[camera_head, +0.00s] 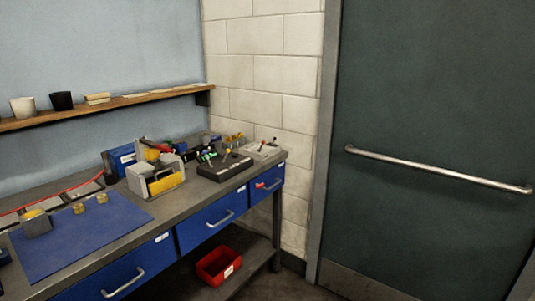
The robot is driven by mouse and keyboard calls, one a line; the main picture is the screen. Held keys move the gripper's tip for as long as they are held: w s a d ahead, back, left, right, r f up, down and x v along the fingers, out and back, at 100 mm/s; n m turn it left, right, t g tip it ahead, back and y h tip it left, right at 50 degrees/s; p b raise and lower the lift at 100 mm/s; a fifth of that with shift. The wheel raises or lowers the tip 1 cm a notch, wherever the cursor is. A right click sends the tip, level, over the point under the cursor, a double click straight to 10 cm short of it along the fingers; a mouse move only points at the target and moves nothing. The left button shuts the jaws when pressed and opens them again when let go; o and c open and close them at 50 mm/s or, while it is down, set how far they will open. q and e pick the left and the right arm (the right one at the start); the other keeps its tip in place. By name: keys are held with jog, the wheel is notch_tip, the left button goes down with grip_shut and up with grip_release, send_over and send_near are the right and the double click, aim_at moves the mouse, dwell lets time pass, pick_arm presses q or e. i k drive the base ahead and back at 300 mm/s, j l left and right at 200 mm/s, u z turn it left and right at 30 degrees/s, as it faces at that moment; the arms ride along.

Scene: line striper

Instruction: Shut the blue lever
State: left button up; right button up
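A black box with small coloured levers (226,169) sits on the workbench near its right end. Green tips show at its left side, and a small bluish tip seems to be beside them. The levers are too small for me to tell which one is the blue lever or how it is set. A pale grey box (262,151) with thin levers, one red-tipped, stands just behind and to the right. Neither of my grippers is in view.
The workbench has blue drawers (212,221) with metal handles. A grey and yellow device (156,178) stands left of the black box, beyond a blue mat (78,238). A red bin (218,266) sits below. A dark door (430,120) with a bar is at right.

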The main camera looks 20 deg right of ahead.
aim_at(205, 152)
jog(key=z, duration=0.2)
jog(key=i+j+z, duration=0.2)
jog(key=i, duration=0.2)
jog(key=i+z, duration=0.2)
jog(key=i, duration=0.15)
jog(key=i+j+z, duration=0.25)
jog(key=i, duration=0.15)
